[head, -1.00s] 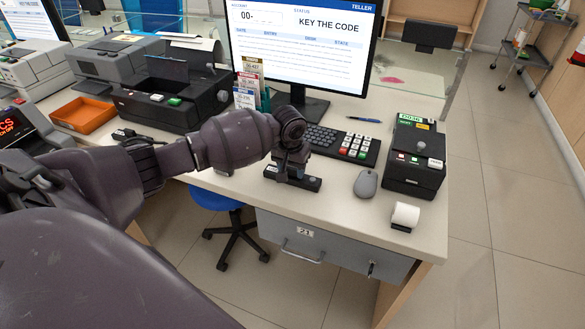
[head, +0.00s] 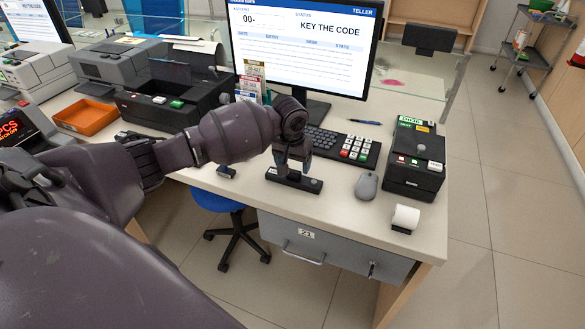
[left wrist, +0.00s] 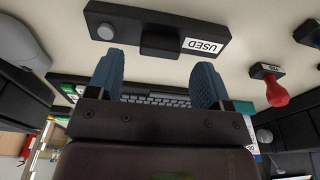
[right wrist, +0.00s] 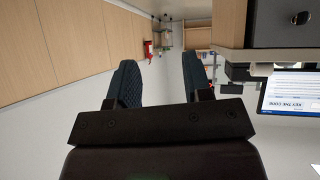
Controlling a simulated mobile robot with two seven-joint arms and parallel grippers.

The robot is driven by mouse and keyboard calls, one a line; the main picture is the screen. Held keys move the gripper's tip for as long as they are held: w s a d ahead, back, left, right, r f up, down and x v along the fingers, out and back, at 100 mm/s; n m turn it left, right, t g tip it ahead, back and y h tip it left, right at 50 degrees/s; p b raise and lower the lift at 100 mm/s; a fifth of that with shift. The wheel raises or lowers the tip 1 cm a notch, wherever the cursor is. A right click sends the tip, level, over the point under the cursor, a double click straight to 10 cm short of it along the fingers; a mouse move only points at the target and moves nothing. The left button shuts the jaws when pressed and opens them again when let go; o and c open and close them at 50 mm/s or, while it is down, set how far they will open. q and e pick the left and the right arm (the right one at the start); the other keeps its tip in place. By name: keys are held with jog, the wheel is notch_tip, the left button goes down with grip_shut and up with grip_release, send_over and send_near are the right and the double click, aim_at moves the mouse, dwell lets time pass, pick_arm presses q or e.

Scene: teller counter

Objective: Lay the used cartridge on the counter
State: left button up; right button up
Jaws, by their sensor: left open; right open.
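The used cartridge (head: 287,179) is a long black bar lying flat on the counter (head: 330,213), in front of the keyboard. In the left wrist view it shows a raised block in its middle and a white USED label (left wrist: 203,46). My left gripper (head: 293,165) is just above the cartridge, pointing down. In the left wrist view its blue fingers (left wrist: 159,62) are spread and empty, with the cartridge beyond their tips. My right gripper (right wrist: 159,84) is open and empty, away from the counter's top, over the floor side.
A keyboard (head: 327,140) lies behind the cartridge, and a grey mouse (head: 366,186) to its right. A black device (head: 415,160) and a paper roll (head: 405,217) stand further right. A red-handled stamp (left wrist: 278,92) is near the USED end. A black printer (head: 170,100) stands left.

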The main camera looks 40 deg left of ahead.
aim_at(292, 181)
pick_arm(q)
notch_tip(292, 181, up, 8)
jog(key=s+p, duration=0.1)
jog(key=p, duration=0.1)
jog(key=shift+m+t+h, duration=0.8)
jog(key=shift+m, duration=0.1)
jog(key=s+d+f, duration=0.1)
jog(key=d+f, duration=0.1)
jog(key=s+d+f, duration=0.1)
jog(key=d+f, duration=0.1)
jog(key=f, duration=0.1)
jog(key=s+d+f, duration=0.2)
jog(key=f, duration=0.1)
jog(key=shift+f, duration=0.15)
jog(key=s+d+f+m+t+h, duration=0.1)
jog(key=s+d+f+t+h, duration=0.15)
jog(key=s+d+f, duration=0.4)
jog(key=s+a+f+t+y, duration=0.1)
jog(key=s+f+t+y, duration=0.1)
jog(key=s, duration=0.7)
jog(key=s+a+f+m+t+y, duration=0.1)
jog(key=s+f+t+y, duration=0.1)
jog(key=s, duration=0.7)
jog(key=shift+s+a+f+t, duration=0.15)
jog(key=shift+s+f+t, duration=0.25)
jog(key=shift+t, duration=0.45)
pick_arm(e)
jog(key=shift+s+d+r, duration=0.2)
jog(key=shift+s, duration=0.5)
